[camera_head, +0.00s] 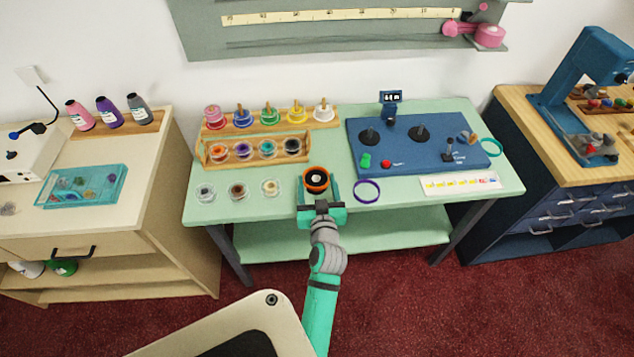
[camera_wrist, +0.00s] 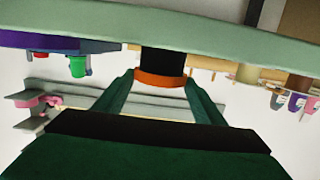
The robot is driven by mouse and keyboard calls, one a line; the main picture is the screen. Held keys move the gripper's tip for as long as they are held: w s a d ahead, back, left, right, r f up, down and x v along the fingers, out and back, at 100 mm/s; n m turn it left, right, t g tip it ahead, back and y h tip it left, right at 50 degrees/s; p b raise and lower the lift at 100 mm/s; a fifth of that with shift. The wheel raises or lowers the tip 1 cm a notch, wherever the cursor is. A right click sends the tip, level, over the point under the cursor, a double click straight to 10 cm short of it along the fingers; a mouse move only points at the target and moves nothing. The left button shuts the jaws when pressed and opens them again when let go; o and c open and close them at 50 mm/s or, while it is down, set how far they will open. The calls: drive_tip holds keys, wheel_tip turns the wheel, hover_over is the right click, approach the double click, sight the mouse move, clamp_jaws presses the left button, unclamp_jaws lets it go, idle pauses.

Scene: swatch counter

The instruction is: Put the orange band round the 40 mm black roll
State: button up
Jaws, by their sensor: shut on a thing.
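My gripper (camera_head: 317,188) is over the front edge of the green counter (camera_head: 420,205). It is shut on the orange band (camera_head: 306,187), with one finger on each side, as the wrist view shows too. The black roll (camera_head: 317,176) stands on the counter with a pale core, and the band encircles it as seen from above. In the upside-down wrist view, the black roll (camera_wrist: 162,59) rises from the counter and the orange band (camera_wrist: 160,80) is at its upper end. I cannot tell how far the band reaches down over the roll.
A purple ring (camera_head: 358,198) lies just right of the roll. Several small jars, one pale (camera_head: 270,188), stand to its left. A wooden rack (camera_head: 215,162) with coloured rolls is behind. A blue board (camera_head: 435,135) with knobs fills the right, with a teal ring (camera_head: 498,153) by it.

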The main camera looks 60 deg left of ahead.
sight(318, 186)
drive_tip(key=shift+f, duration=0.15)
drive_tip(key=o, duration=1.1)
drive_tip(key=shift+r, duration=3.55)
drive_tip(key=shift+d+f, duration=0.1)
